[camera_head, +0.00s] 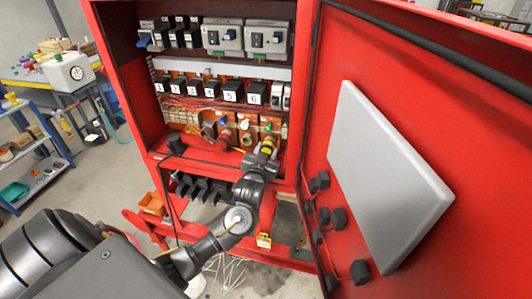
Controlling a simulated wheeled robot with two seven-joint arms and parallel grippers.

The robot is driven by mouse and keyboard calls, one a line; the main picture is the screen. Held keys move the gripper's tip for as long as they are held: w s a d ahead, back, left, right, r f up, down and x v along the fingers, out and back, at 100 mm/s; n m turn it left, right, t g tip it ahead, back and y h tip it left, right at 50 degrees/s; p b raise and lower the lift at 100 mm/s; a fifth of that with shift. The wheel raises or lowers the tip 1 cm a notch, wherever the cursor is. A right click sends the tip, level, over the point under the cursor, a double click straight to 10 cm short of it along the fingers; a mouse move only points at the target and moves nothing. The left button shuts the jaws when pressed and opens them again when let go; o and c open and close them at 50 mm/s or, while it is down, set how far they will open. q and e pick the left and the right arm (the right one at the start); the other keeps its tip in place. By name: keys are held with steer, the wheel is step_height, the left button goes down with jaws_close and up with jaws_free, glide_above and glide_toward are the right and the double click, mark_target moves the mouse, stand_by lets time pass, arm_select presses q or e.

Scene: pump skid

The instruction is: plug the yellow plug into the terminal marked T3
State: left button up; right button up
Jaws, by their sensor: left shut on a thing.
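My left gripper (267,146) reaches into the open red cabinet, in front of a row of orange-brown terminal blocks (272,122). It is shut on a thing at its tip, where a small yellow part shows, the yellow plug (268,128). The plug is close to a block at the right end of the row; I cannot tell whether it touches it. Blue and white plug-like parts show on blocks to its left. The T3 mark is too small to read. My right gripper is out of view.
The red cabinet door (415,75) stands open at the right, with a grey panel (388,175) on it. Numbered black modules (208,89) sit above the terminals. A blue shelf (40,165) stands at the far left. Black fittings (200,188) lie below the terminals.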

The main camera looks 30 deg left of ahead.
arm_select(q)
steer(key=o, duration=1)
steer(key=shift+o, duration=0.2)
steer(key=shift+s+d, duration=0.1)
steer(key=shift+s, duration=0.1)
steer(key=b+v, duration=0.3)
steer(key=v, duration=0.7)
steer(key=shift+s, duration=0.15)
